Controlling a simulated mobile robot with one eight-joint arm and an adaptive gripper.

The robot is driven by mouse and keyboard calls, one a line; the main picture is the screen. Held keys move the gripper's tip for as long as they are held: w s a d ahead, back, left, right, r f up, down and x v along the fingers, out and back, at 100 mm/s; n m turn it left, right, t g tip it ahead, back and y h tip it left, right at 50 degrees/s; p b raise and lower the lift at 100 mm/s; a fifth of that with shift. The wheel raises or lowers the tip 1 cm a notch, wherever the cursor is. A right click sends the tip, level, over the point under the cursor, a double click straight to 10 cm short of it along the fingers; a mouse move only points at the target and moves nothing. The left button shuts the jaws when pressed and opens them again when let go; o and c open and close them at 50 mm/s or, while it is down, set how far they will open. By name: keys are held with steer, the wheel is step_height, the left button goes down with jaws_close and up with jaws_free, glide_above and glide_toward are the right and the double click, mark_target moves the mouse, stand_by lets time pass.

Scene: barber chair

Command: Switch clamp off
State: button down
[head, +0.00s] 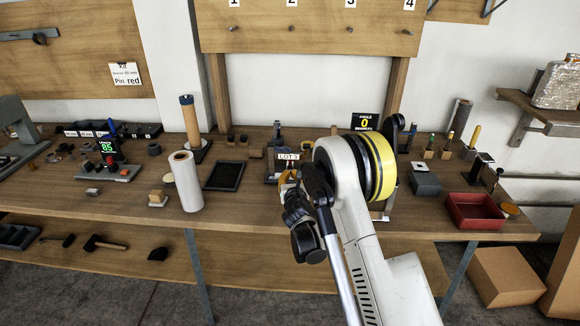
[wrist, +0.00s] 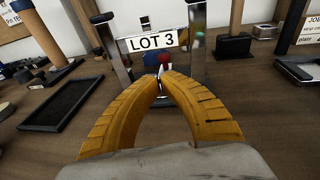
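My gripper (wrist: 161,76) has two yellow ribbed fingers whose tips come together in front of a metal-framed fixture (wrist: 195,60) with a sign reading LOT 3 (wrist: 152,41). A slim shiny metal piece shows between or just behind the tips; I cannot tell whether they touch it. A red part (wrist: 165,60) and a blue part show behind the tips, partly hidden. In the head view the LOT 3 sign (head: 288,156) stands mid-bench, and my arm hides much of the fixture and the gripper. No part is readable as a clamp switch.
A box with a green display (head: 106,148) is further left. Small blocks stand along the back.

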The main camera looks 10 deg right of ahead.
steer(key=shift+v, duration=0.9)
steer(key=shift+s+r+p, duration=0.2)
steer(key=shift+s+p, duration=0.1)
steer(key=shift+s, duration=0.45)
steer(key=s+a+r+n+t+y, duration=0.1)
steer(key=s+a+r+n+y, duration=0.15)
steer(key=r+n, duration=0.4)
steer(key=s+a+r+n+y, duration=0.2)
steer(key=a+r+n, duration=0.15)
steer(key=r, duration=0.65)
steer(key=s+a+r+n+t+y, duration=0.1)
steer(key=s+a+r+n+y, duration=0.1)
steer(key=r+n, duration=0.5)
steer(key=s+a+r+n+g+y, duration=0.2)
steer(key=s+a+r+n+g, duration=0.15)
steer(key=s+n, duration=0.65)
steer(key=s+d+f+n+g+h, duration=0.2)
steer(key=s+d+f+n, duration=0.1)
steer(key=s, duration=0.6)
steer(key=s+d+f+n+g+h, duration=0.2)
steer(key=s+d+f+n+g, duration=0.1)
steer(key=s, duration=0.6)
steer(key=s+d+f+n+g+h, duration=0.2)
steer(key=s+d+f+n, duration=0.1)
steer(key=s, duration=0.6)
step_height(320, 180, down, 3)
steer(key=shift+r+n, duration=0.25)
steer(key=shift+n, duration=0.65)
